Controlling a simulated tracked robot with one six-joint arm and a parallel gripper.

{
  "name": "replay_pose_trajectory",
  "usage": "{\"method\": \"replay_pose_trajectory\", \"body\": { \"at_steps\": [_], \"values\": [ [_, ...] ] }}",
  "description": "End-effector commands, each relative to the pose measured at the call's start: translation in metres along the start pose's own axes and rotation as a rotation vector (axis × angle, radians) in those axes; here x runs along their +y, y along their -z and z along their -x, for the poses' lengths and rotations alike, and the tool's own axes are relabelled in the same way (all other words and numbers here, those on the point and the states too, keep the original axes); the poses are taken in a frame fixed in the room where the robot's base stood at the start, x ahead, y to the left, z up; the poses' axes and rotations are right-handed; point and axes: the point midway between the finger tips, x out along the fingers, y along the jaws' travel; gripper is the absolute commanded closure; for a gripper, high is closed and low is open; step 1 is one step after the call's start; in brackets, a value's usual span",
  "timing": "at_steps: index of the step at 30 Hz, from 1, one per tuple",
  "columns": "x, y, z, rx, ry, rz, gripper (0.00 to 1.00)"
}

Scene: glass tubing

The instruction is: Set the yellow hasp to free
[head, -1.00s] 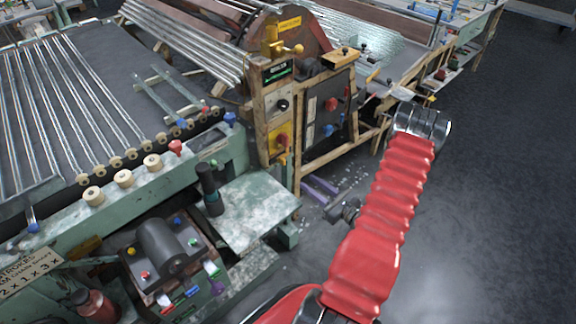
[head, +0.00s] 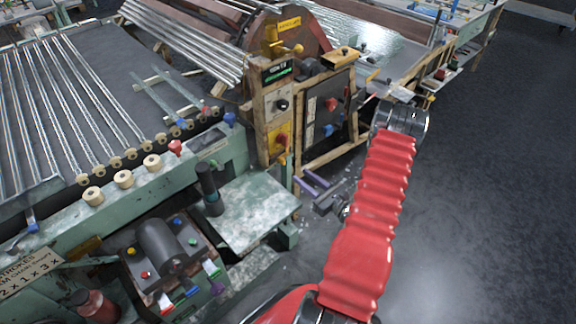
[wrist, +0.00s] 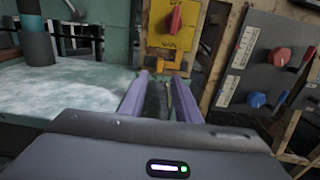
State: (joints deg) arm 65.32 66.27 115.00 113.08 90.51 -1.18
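A yellow plate (head: 278,138) with a red handle (head: 282,139) is on the front of the wooden-framed post. In the wrist view the yellow plate (wrist: 174,28) faces me, with the red handle (wrist: 176,17) upright on it and small lettering above and below. A small yellow piece below the plate (wrist: 172,66) may be the hasp; its setting cannot be read. My gripper (head: 309,182) is low in front of the post, apart from it. In the wrist view its purple fingers (wrist: 160,76) are spread, with nothing held; a dark shape shows between them.
Right of the plate is a dark panel (head: 330,115) with red and blue knobs. A green, worn ledge (head: 245,210) lies left of my gripper, with a dark upright cylinder (head: 208,185). Open floor (head: 480,210) lies right.

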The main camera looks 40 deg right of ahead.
Motion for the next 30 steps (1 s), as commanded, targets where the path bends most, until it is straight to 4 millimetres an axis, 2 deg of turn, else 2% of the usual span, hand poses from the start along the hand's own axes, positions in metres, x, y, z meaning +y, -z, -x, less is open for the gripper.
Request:
{"method": "replay_pose_trajectory", "body": {
  "at_steps": [15,21,30],
  "values": [
    [0.001,0.0,-0.076,0.0,-0.003,0.002,0.7],
    [0.001,0.0,-0.089,0.0,-0.001,0.0,0.7],
    [0.001,0.0,-0.09,0.0,-0.001,0.0,0.71]
  ]
}}
